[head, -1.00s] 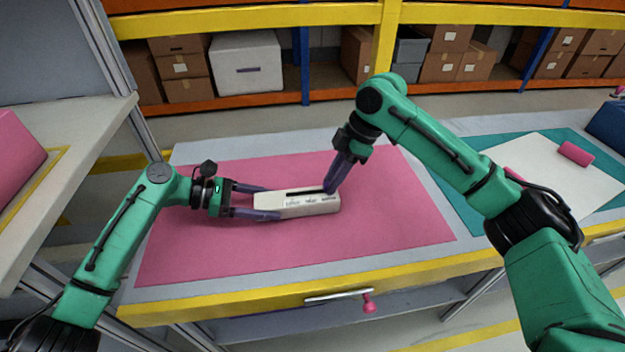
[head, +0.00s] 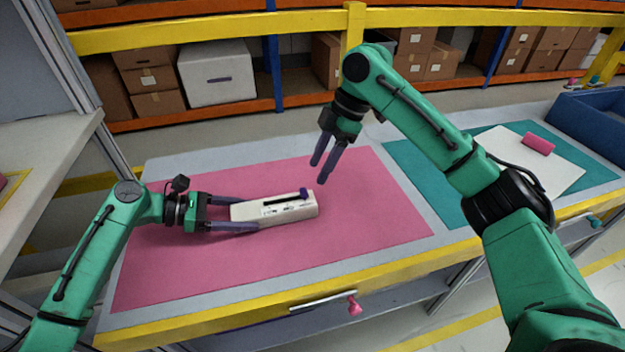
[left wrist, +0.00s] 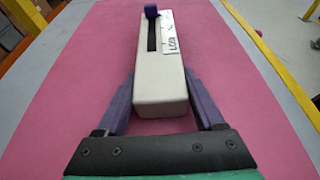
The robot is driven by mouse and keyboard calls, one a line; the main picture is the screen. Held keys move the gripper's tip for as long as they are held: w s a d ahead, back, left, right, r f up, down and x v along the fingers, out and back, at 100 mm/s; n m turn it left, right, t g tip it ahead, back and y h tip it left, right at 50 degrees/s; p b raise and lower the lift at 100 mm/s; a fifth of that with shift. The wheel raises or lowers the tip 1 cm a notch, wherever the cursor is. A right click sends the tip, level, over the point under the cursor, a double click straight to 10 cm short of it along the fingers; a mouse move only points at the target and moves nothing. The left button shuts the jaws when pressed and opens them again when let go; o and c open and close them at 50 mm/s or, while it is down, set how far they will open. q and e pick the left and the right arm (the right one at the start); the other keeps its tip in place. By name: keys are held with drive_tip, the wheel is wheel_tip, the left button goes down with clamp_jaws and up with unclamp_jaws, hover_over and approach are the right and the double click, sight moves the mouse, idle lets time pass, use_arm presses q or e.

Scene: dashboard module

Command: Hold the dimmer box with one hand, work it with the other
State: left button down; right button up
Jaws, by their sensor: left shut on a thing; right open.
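The dimmer box (head: 245,212) is a white oblong block lying on the pink mat (head: 180,263). It has a dark slot and a label with small markings on top. A purple slider knob (head: 304,193) stands at the slot's right end, which is the far end in the left wrist view (left wrist: 151,11). My left gripper (head: 246,213) is shut on the near end of the box (left wrist: 160,85), one finger along each side. My right gripper (head: 319,174) is open and empty, raised above and beyond the knob, apart from it.
A teal mat (head: 440,208) with a white sheet (head: 560,172) and a pink cylinder (head: 538,144) lies at the right. A blue bin (head: 600,118) stands at the far right. A drawer handle (head: 323,301) is on the table's front. The pink mat around the box is clear.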

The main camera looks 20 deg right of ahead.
drive_tip(key=v, duration=0.6)
drive_tip(key=shift+d+r, duration=0.1)
use_arm(q)
unclamp_jaws()
drive_tip(key=shift+a, duration=0.1)
